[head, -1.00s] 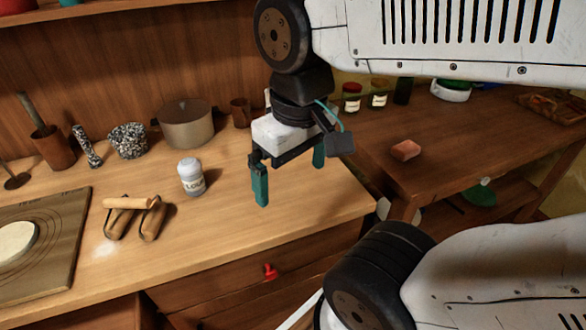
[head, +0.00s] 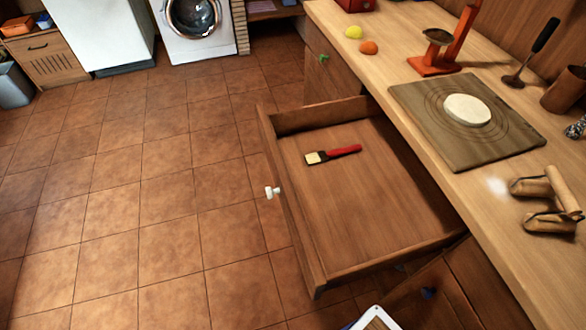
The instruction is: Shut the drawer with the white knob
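The drawer (head: 400,215) stands pulled far out from under the wooden counter, in the middle of the head view. Its white knob (head: 272,192) is on the front panel, facing the floor on the left. A brush (head: 333,154) with a red handle and pale bristles lies inside the drawer, towards the back left. The rest of the drawer floor is bare. My gripper is outside the head view now.
The tiled floor (head: 140,190) in front of the knob is clear. A board (head: 460,155) with pale dough lies on the counter. A green knob (head: 324,58) and a blue knob (head: 428,293) mark closed fronts nearby. A washing machine (head: 195,18) stands at the back.

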